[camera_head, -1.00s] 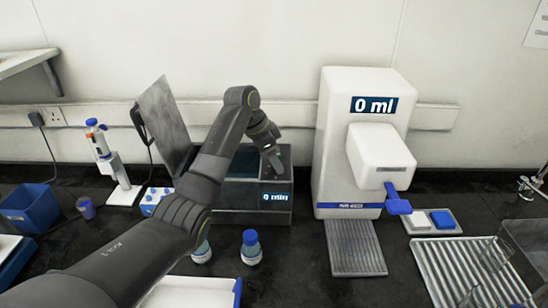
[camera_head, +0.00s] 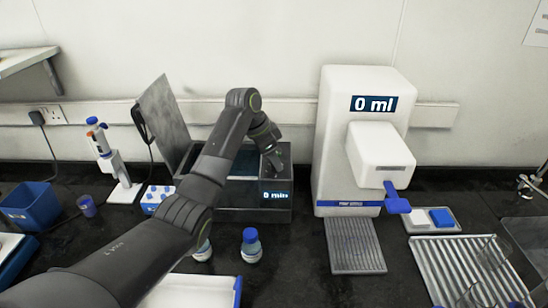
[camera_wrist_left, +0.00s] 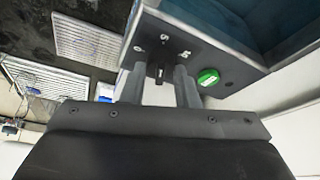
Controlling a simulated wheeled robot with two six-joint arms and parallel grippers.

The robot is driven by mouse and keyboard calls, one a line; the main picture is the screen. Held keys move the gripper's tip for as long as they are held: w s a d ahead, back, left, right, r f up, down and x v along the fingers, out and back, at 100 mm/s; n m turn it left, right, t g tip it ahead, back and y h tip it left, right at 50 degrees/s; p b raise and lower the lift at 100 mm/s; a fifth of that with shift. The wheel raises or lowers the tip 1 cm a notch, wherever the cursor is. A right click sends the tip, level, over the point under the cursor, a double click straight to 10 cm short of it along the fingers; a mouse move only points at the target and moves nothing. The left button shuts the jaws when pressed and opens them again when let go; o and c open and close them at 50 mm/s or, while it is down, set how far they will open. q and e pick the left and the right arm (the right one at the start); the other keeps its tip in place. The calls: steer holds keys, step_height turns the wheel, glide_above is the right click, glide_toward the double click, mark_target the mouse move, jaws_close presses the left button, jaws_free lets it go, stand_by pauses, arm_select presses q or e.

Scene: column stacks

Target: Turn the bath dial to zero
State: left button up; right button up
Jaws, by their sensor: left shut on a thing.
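The bath (camera_head: 232,216) is a dark box with its grey lid (camera_head: 163,115) raised at the left. Its front display (camera_head: 275,195) reads 0 min. In the left wrist view, the gripper's two fingers (camera_wrist_left: 158,82) are shut on the small dark dial (camera_wrist_left: 156,70), one on each side. White number marks show around the dial, partly covered by the fingers. A green button (camera_wrist_left: 208,77) sits beside it on the panel. My right gripper is not in view.
A white dispenser (camera_head: 335,150) reading 0 ml stands right of the bath. Two blue-capped bottles (camera_head: 251,246) stand in front of the bath. A pipette on a stand (camera_head: 113,165) and a blue bin (camera_head: 28,206) are at the left. A ribbed tray (camera_head: 455,265) lies at the right.

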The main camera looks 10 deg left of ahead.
arm_select(q)
steer(key=shift+r+n+p, duration=0.2)
steer(key=shift+n+p, duration=0.3)
steer(key=shift+p, duration=0.2)
steer(key=n+t+y+p, duration=0.1)
steer(key=n+p, duration=0.2)
steer(key=n+y+p, duration=0.1)
steer(key=n+p, duration=0.2)
steer(key=p, duration=0.1)
steer(key=shift+s+d+r+t, duration=0.1)
steer(key=shift+d+t, duration=0.1)
steer(key=shift+t, duration=0.2)
steer(key=shift+n+p, duration=0.3)
steer(key=shift+n, duration=0.2)
steer(key=n, duration=0.1)
steer(key=n+y+p, duration=0.1)
steer(key=shift+d+f+n, duration=0.1)
steer(key=shift+f+n, duration=0.1)
steer(key=shift+n, duration=0.1)
steer(key=shift+n+y, duration=0.7)
steer(key=shift+n, duration=0.8)
steer(key=o, duration=1)
steer(key=shift+f, duration=0.1)
steer(key=shift+c, duration=0.2)
